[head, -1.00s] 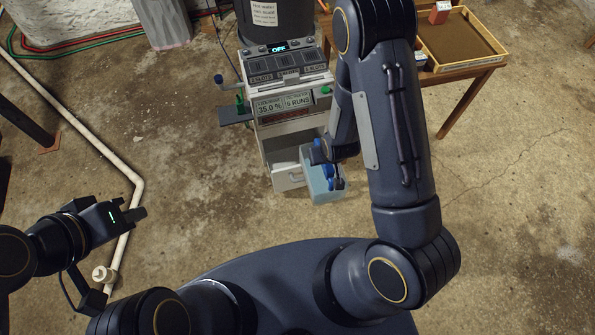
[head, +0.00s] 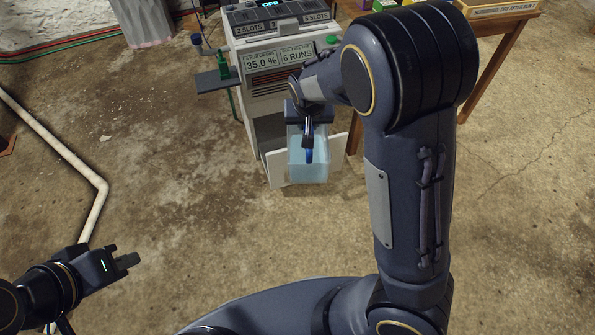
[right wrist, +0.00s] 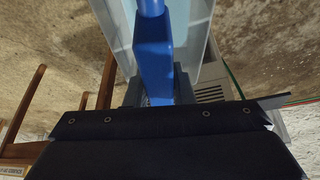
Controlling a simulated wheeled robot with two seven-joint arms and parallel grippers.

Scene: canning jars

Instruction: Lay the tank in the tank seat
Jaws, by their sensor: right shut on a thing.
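The tank (head: 308,172) is a translucent pale blue box with a blue handle. My right gripper (head: 308,138) is shut on the handle and holds the tank upright in front of the grey-white machine (head: 282,75). The right wrist view shows the blue handle (right wrist: 153,70) between the fingers, with the pale tank wall (right wrist: 196,40) beyond. The machine's lower bay (head: 268,130) is open and dark, behind and left of the tank. The tank seat cannot be made out. My left gripper (head: 128,261) is far left, away from the machine, with no object visible at its fingers; its opening is unclear.
A white panel (head: 278,172) stands low at the bay, partly behind the tank. A wooden table (head: 494,62) stands at the right. A white pipe (head: 60,143) lies left; the floor between is clear.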

